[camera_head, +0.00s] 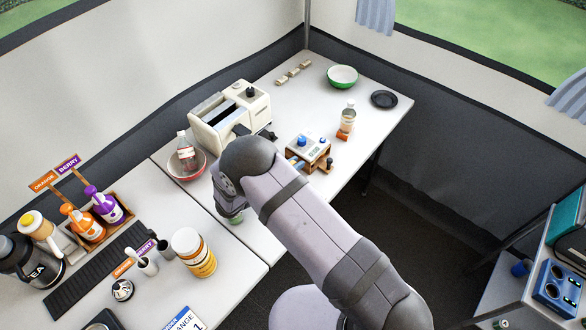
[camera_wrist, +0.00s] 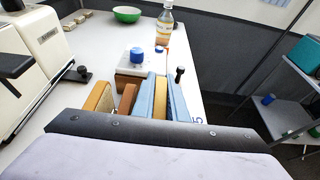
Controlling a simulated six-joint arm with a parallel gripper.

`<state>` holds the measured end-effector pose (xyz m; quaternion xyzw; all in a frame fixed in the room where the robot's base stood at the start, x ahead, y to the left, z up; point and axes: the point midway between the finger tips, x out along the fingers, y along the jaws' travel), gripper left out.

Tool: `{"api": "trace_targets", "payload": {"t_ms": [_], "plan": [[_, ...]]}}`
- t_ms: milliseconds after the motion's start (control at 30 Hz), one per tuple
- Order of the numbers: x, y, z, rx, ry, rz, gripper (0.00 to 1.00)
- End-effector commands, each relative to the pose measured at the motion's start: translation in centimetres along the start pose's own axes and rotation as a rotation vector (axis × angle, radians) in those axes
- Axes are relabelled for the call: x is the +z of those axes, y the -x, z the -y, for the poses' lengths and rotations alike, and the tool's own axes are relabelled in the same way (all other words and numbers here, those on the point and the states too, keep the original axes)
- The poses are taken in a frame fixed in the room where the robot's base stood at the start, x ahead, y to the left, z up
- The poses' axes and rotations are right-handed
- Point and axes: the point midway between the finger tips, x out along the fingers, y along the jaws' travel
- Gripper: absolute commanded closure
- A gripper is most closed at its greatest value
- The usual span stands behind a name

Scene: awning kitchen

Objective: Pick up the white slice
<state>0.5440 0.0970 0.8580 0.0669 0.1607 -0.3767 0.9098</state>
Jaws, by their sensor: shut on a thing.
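My gripper (camera_head: 230,211) hangs at the end of my bent arm, above the near white table and close to its seam. My arm hides most of it. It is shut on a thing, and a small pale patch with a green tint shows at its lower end. I cannot tell whether this is the white slice. No white slice shows clearly in either view. In the wrist view my own dark and pale housing fills the bottom, and the fingertips do not show.
A cream toaster (camera_head: 229,117) stands behind my arm, beside a red bowl (camera_head: 174,171) holding a bottle. A white box with a blue knob (camera_wrist: 137,57) stands behind several coloured slabs (camera_wrist: 161,95). A green bowl (camera_head: 342,77) and black plate (camera_head: 384,99) stand farther back.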

Motion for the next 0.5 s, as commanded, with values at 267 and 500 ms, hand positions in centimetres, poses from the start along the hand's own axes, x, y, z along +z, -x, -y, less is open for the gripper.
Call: {"api": "trace_targets", "payload": {"t_ms": [267,500], "plan": [[2.7,1.0,0.0,0.0,-0.002,0.0,1.0],[5.1,1.9,0.0,0.001,-0.002,0.0,1.0]]}}
